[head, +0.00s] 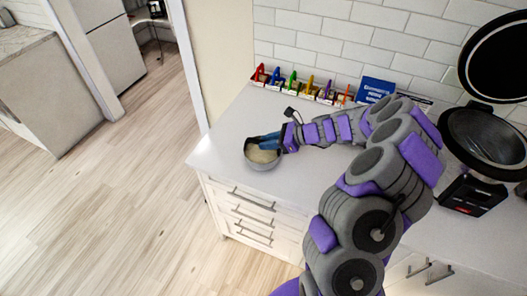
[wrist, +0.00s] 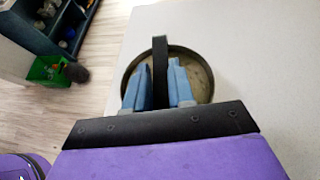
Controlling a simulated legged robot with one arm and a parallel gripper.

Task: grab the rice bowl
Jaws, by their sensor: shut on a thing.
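The rice bowl (head: 263,163) is a grey round bowl with a pale beige inside. It sits near the left end of the white counter in the head view, and it also shows beyond my wrist in the wrist view (wrist: 204,70). My gripper (head: 266,142) reaches in from the right, with its blue fingers at the bowl's right and far side. In the wrist view the fingers (wrist: 167,72) overlap the bowl and are shut on it. The exact contact at the rim is partly hidden by the fingers and a dark upright bar.
A row of several colourful small items (head: 296,85) stands along the tiled wall. A blue box (head: 375,90) is behind my arm. A black appliance with a pan (head: 485,140) stands at the right. The counter (head: 232,130) is clear around the bowl; open floor (head: 110,190) lies left.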

